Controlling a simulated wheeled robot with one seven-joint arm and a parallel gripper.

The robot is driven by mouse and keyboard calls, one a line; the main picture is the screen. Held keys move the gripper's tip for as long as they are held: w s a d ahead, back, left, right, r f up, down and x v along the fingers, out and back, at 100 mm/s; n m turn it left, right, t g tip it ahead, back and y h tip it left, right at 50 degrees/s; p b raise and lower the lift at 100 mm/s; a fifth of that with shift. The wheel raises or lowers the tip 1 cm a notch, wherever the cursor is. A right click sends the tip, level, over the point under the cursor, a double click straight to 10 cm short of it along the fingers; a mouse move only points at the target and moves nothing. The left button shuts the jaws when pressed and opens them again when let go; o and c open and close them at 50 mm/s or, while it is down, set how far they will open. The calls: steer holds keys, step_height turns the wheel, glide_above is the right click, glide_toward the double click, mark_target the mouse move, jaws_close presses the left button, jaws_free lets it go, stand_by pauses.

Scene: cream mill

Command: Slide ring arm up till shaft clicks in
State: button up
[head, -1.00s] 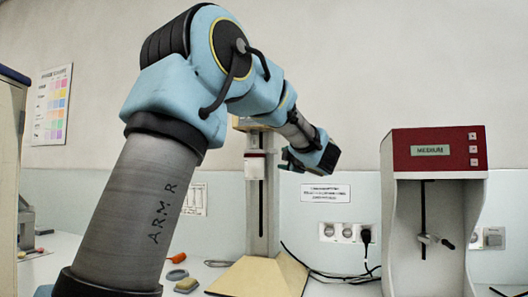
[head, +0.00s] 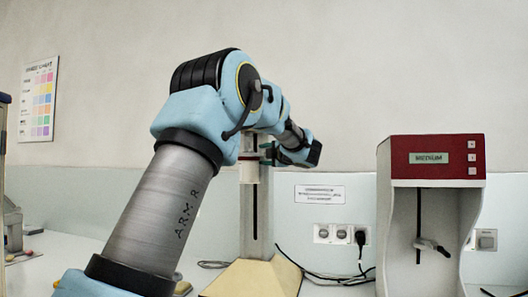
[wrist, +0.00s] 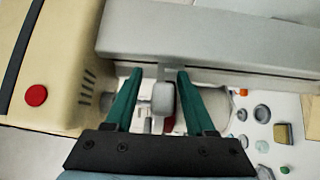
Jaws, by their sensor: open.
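The mill stand has a grey slotted column (head: 256,215); its top is hidden behind my arm in the head view. A white jar (head: 249,173) with a reddish rim sits high in front of the column, apparently carried by the ring arm. My gripper (head: 266,152) is beside it, fingers pointing left. In the wrist view, the open green fingers (wrist: 160,74) straddle a small grey block (wrist: 163,98), seemingly the ring arm's handle. The column (wrist: 200,38) runs across the top, and the cream mill head (wrist: 50,70) with a red button is at left. The shaft is not clearly visible.
A red-topped mixer (head: 433,158) stands at right. Dark cables (head: 330,274) run along the bench to wall sockets. The stand's cream base (head: 250,278) rests on the bench. Several small items, including a tan block (wrist: 283,133), lie in the wrist view's right side.

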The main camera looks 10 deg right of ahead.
steer(key=shift+w, duration=0.2)
steer(key=shift+r, duration=0.1)
jaws_close()
steer(key=shift+a, duration=0.1)
stand_by(1.2)
